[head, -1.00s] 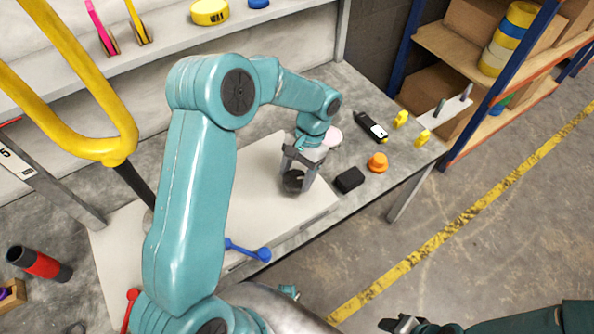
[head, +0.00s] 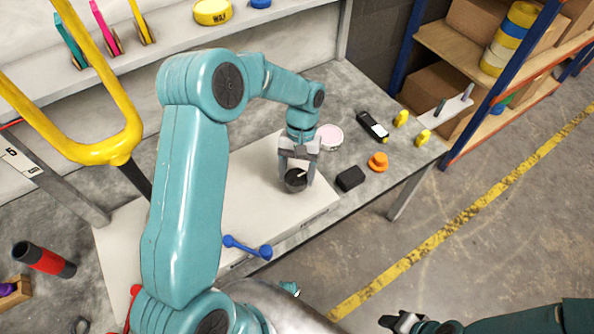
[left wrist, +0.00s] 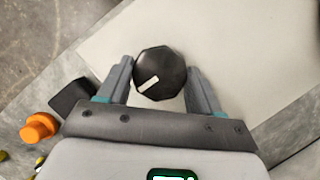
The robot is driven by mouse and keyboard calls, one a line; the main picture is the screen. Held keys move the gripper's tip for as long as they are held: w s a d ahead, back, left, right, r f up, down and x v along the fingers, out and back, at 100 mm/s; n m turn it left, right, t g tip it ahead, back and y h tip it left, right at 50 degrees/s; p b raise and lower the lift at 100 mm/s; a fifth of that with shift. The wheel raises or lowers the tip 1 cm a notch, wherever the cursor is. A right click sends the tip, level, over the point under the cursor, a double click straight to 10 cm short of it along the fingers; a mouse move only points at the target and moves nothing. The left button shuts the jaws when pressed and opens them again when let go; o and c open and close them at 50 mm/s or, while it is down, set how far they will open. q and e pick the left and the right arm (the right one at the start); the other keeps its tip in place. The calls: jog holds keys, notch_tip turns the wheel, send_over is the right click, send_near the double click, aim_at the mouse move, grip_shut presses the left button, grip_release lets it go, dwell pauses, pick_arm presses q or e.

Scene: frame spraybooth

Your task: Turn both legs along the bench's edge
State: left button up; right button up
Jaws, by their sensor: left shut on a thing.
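A round black knob (head: 295,181) with a white mark stands on the pale panel (head: 262,200) near the panel's right end. My left gripper (head: 297,172) points down at it and is shut on it. In the left wrist view the knob (left wrist: 160,74) sits between the two grey fingers, its white mark slanting up to the right. I take the knob for one of the legs; no second one shows, and my left arm hides part of the panel. My right gripper (head: 402,322) is low in the head view, away from the bench; its jaw opening is unclear.
A black block (head: 350,178), an orange knob (head: 378,162), a pink-and-white disc (head: 329,138) and a black handheld device (head: 372,126) lie near the left gripper. A blue tool (head: 247,247) lies by the panel's front edge. A yellow tube frame (head: 98,152) stands left.

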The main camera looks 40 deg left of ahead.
pick_arm(q)
jog(key=o, duration=1)
jog(key=shift+o, duration=0.2)
jog(key=p+v, duration=0.3)
jog(key=v, duration=1.3)
jog(key=shift+r, duration=0.25)
